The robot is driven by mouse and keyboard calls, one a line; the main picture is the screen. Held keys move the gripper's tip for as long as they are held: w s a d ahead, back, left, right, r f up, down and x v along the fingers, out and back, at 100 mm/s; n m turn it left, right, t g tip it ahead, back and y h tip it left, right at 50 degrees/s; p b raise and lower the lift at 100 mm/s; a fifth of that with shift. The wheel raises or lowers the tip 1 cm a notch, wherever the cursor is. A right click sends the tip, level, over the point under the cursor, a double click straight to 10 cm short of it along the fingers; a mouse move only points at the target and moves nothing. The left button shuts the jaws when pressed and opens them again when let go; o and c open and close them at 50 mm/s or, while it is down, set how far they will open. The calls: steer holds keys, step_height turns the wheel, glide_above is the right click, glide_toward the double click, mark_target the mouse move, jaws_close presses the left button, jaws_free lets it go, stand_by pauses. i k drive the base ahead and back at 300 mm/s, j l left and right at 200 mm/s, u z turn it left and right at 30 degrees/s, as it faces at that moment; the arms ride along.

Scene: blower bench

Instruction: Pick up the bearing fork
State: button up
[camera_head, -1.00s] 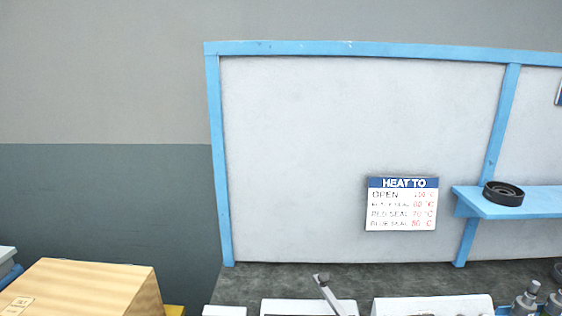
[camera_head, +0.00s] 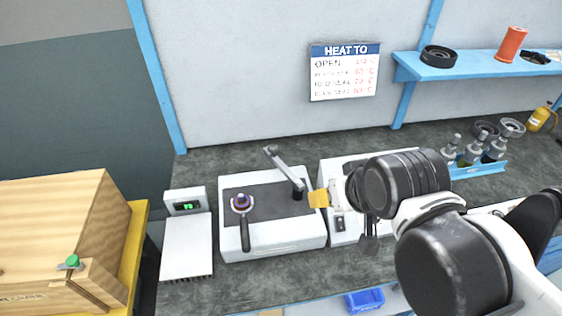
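A black-handled tool (camera_head: 245,236) lies on the dark top of a white bench unit (camera_head: 268,246), its far end at a small ring-shaped part (camera_head: 241,202). It may be the bearing fork, but I cannot be sure. A dark, narrow-shafted object (camera_head: 369,243) shows at the front of the second white unit (camera_head: 343,236), partly hidden by my arm; its form is unclear. My gripper (camera_head: 319,198) points left, above the right side of the first unit and apart from the black-handled tool. Its tan tip shows, but the finger gap does not.
A grey lever (camera_head: 283,167) rises at the back of the first unit. A scale with a green display (camera_head: 187,237) stands left of it. A wooden box (camera_head: 60,225) is farther left. Several bottle-like tools stand in a blue rack (camera_head: 478,170) at right. A blue shelf (camera_head: 440,70) is above.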

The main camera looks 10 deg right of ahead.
mark_target(246, 245)
steer(key=j, duration=0.9)
steer(key=j+z, duration=0.15)
steer(key=j, duration=0.75)
steer(key=k+j, duration=0.1)
steer(key=j, duration=0.75)
steer(key=z, duration=0.05)
